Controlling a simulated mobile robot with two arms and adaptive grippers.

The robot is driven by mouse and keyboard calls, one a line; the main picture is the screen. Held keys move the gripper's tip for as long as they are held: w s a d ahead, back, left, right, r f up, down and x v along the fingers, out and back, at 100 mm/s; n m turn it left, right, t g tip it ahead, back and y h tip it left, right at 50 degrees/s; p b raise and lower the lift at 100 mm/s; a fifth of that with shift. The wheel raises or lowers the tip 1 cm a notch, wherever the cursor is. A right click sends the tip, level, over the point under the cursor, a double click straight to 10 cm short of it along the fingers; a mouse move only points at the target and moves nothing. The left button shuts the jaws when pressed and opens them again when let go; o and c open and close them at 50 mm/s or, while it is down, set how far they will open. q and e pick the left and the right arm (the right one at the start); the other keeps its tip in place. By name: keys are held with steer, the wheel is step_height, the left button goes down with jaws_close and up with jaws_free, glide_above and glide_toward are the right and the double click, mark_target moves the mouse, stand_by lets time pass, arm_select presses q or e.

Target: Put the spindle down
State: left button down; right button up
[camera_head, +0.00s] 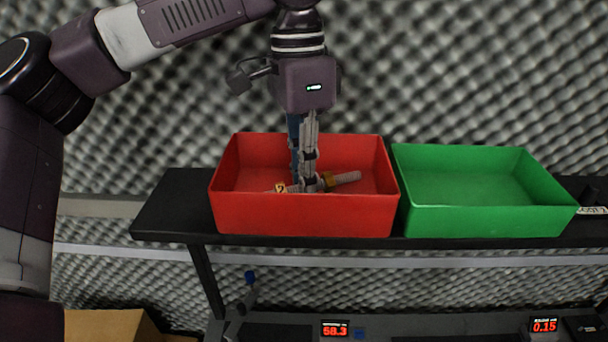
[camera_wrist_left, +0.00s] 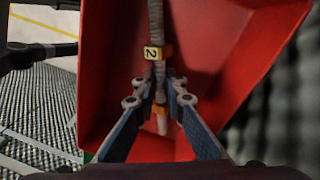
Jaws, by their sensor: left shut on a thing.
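The spindle (camera_head: 347,177) is a grey rod with orange-brown collars and a yellow tag marked 2. It lies inside the red bin (camera_head: 305,215) in the head view, partly hidden by the bin's front wall. My left gripper (camera_head: 307,183) points down into the red bin and is shut on the spindle near its middle. In the left wrist view the spindle (camera_wrist_left: 157,70) runs lengthwise between the fingertips of the left gripper (camera_wrist_left: 158,98), with the tag just beyond them. Whether the spindle touches the bin floor is unclear. My right gripper is not in view.
An empty green bin (camera_head: 480,220) stands close to the right of the red bin, on a black table (camera_head: 172,208). Bare tabletop shows at the left end. Red digital displays (camera_head: 335,329) sit lower down, and a cardboard box (camera_head: 110,326) stands at the lower left. Grey foam walls lie behind.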

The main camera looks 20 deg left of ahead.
arm_select(q)
steer(key=c, duration=2)
jaws_free()
steer(key=shift+s, duration=0.1)
steer(key=r, duration=0.1)
steer(key=r+b, duration=0.1)
steer(key=r, duration=0.2)
steer(key=shift+w+r+b, duration=0.3)
steer(key=shift+r+b, duration=0.05)
steer(key=r, duration=0.2)
steer(key=r+p, duration=0.1)
steer(key=r, duration=0.4)
steer(key=shift+w+a+r+p, duration=0.2)
steer(key=shift+w+a+p, duration=0.05)
steer(key=shift+a+p, duration=0.1)
